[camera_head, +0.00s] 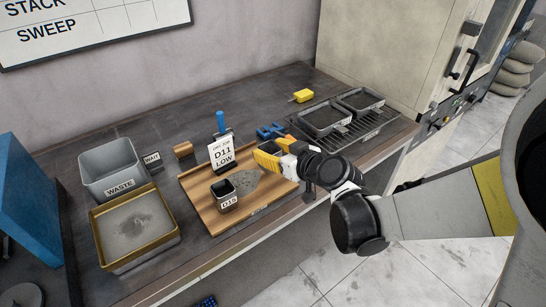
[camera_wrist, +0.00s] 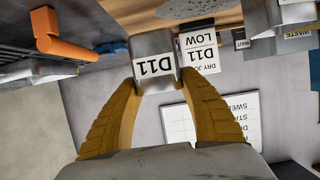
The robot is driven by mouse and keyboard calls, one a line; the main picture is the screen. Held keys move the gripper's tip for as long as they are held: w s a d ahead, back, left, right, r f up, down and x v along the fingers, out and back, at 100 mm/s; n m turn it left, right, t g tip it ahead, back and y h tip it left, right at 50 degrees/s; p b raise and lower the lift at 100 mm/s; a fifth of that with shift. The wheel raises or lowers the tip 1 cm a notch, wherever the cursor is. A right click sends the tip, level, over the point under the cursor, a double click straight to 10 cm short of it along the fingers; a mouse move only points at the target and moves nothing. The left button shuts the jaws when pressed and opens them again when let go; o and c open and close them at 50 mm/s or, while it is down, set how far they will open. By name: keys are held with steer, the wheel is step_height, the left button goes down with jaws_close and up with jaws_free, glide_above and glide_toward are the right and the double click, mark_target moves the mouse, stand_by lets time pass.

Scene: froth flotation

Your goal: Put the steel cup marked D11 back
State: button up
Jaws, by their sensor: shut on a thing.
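The steel cup marked D11 (camera_wrist: 152,62) is between the yellow fingers of my gripper (camera_wrist: 162,80) in the wrist view, its label facing the camera. In the head view my gripper (camera_head: 264,157) is over the right part of the wooden board (camera_head: 196,190); the held cup cannot be made out there. A second small steel cup (camera_head: 226,194), whose label looks like D15, stands on the board to the left of my gripper. A white card (camera_head: 221,151) reading D11 LOW stands at the board's back; it also shows upside down in the wrist view (camera_wrist: 199,52).
A grey patch of powder (camera_head: 242,183) lies on the board. The WASTE bin (camera_head: 108,163) and a brass-rimmed tray (camera_head: 109,262) stand at left. Dark trays (camera_head: 325,118) sit on a rack at right. Blue and orange items (camera_head: 268,131) lie behind my gripper.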

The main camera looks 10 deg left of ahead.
steer(key=shift+w+a+f, duration=0.25)
steer(key=shift+a+f, duration=0.15)
steer(key=shift+f, duration=0.05)
steer(key=shift+f+b, duration=1.1)
steer(key=shift+f, duration=0.65)
steer(key=shift+d, duration=0.1)
steer(key=shift+f, duration=0.15)
steer(key=o, duration=1.2)
steer(key=shift+c, duration=0.2)
